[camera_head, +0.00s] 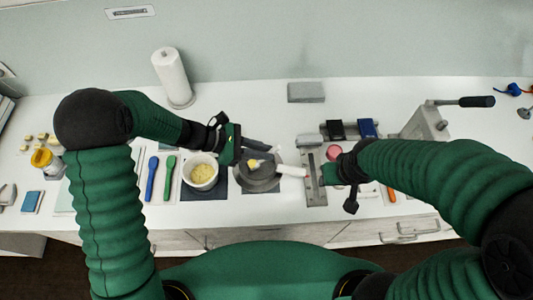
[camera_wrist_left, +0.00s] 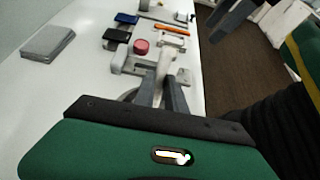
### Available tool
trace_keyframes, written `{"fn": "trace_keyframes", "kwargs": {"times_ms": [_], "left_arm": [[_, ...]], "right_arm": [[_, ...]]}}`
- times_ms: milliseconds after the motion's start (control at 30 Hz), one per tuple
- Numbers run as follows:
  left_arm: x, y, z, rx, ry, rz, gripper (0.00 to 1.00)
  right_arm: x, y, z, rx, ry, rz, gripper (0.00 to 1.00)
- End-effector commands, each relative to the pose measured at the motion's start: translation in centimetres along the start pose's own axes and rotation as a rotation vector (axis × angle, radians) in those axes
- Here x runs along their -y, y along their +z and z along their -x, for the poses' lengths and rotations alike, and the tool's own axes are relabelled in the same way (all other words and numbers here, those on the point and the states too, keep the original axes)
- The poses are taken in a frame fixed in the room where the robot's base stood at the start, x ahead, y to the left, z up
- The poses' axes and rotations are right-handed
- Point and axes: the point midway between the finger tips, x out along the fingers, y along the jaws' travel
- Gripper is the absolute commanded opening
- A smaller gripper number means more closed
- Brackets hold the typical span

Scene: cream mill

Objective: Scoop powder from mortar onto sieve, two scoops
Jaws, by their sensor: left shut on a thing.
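The white mortar (camera_head: 203,184) stands on a dark mat and holds pale yellow powder (camera_head: 203,173). To its right is a round dark grey sieve (camera_head: 262,184), with a small patch of yellow powder (camera_head: 254,162) over its top. A white handle (camera_head: 291,171) sticks out to its right. My left gripper (camera_head: 270,147) is over the back of the sieve. In the left wrist view its fingers (camera_wrist_left: 163,95) are closed around a pale slim thing (camera_wrist_left: 163,62), mostly hidden by them. My right gripper (camera_head: 331,174) is right of the handle; its fingers are unclear.
Blue (camera_head: 151,178) and green (camera_head: 170,177) spatulas lie left of the mortar. A paper towel roll (camera_head: 173,77) stands behind. A grey block (camera_head: 306,92) lies at the back. A red round item (camera_head: 333,152) and a grey stand (camera_head: 314,180) are near my right gripper.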

Motion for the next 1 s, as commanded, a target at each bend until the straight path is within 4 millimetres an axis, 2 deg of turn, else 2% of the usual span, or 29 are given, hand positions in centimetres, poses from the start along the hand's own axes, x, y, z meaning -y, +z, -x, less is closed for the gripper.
{"fn": "trace_keyframes", "kwargs": {"times_ms": [367,1000], "left_arm": [[0.0,0.1,0.1,0.000,0.000,0.000,0.00],[0.0,4.7,2.7,0.000,0.001,0.001,0.00]], "right_arm": [[0.0,0.0,0.1,0.000,0.000,0.000,0.49],[0.0,-1.1,4.5,0.000,0.000,0.000,0.49]]}}
